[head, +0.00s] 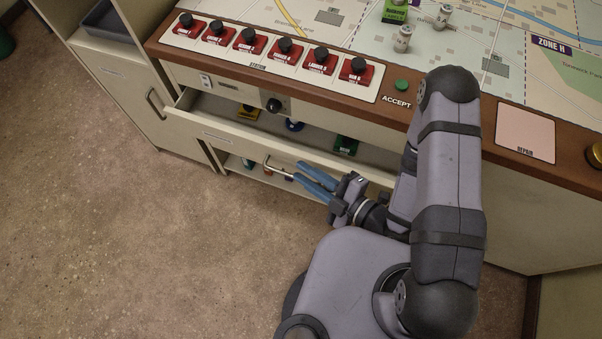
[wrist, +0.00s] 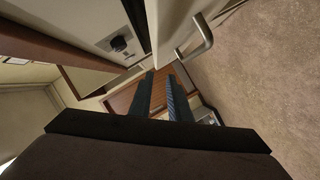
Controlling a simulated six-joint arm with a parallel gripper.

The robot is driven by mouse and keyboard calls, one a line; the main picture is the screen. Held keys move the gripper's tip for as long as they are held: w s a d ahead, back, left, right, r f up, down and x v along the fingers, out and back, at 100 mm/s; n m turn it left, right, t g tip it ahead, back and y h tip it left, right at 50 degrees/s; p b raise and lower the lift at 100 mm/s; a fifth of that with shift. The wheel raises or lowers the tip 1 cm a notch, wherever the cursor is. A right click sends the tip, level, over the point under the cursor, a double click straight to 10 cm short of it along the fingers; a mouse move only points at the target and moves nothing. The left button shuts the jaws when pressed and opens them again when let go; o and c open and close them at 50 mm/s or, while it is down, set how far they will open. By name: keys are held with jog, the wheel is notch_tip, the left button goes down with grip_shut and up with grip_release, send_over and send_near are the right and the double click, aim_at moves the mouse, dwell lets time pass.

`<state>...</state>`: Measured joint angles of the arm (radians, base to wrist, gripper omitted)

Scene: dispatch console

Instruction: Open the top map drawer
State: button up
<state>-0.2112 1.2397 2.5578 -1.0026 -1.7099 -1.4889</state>
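The top map drawer (head: 235,142) is pulled out from under the console in the head view, with a gap showing its inside. Its metal bar handle (head: 280,170) is on the front panel; a bar handle also shows in the wrist view (wrist: 203,32). My gripper (head: 297,173) has two blue fingers, parted and empty, just in front of the drawer near the handle's right end. In the wrist view the handle is to the right of my fingers (wrist: 162,82), not between them. Part of the drawer's right end is hidden behind my arm.
A lower compartment with small items (head: 248,163) is beneath. The console's wooden edge (head: 330,98) overhangs above. A cabinet door handle (head: 155,103) is at left. The floor (head: 130,230) in front is clear.

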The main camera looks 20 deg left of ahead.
jog(key=d+f+m+b, duration=0.1)
jog(key=f+m, duration=0.2)
jog(key=m, duration=1.4)
jog(key=d+f+m+b, duration=0.2)
jog(key=f+m, duration=0.1)
jog(key=m, duration=1.5)
jog(key=shift+s+d+f, duration=0.15)
jog(key=shift+s+f, duration=0.05)
jog(key=shift+s, duration=0.15)
jog(key=shift+w+a, duration=0.1)
jog(key=shift+a, duration=0.1)
jog(key=shift+x, duration=3.45)
